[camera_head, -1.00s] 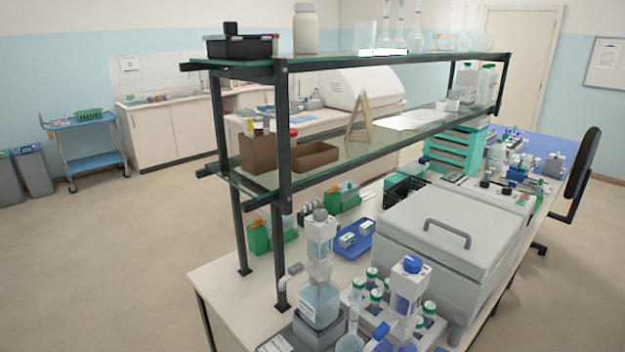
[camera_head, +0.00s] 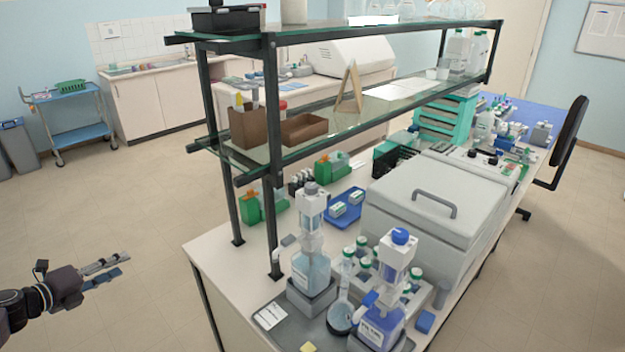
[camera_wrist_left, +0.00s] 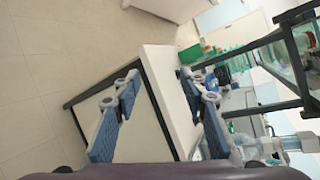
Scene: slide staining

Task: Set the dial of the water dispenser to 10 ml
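Two bottle-top dispensers stand at the near end of the bench. One dispenser (camera_head: 311,262) has a grey cap, a white body and a bottle of clear, pale blue liquid. The other dispenser (camera_head: 383,313) has a blue cap and a bottle of deeper blue liquid, nearer to me. I cannot read which label says water, or any dial setting. My left gripper (camera_head: 121,265) is off the bench, well to the left of both dispensers. Its fingers are apart and empty, also in the left wrist view (camera_wrist_left: 158,76). My right gripper is out of view.
A two-level glass shelf (camera_head: 350,120) on dark posts rises behind the dispensers. A round flask (camera_head: 342,318) stands between them, with several capped bottles behind. A large grey lidded box (camera_head: 425,215) is to the right. Open floor lies left of the bench.

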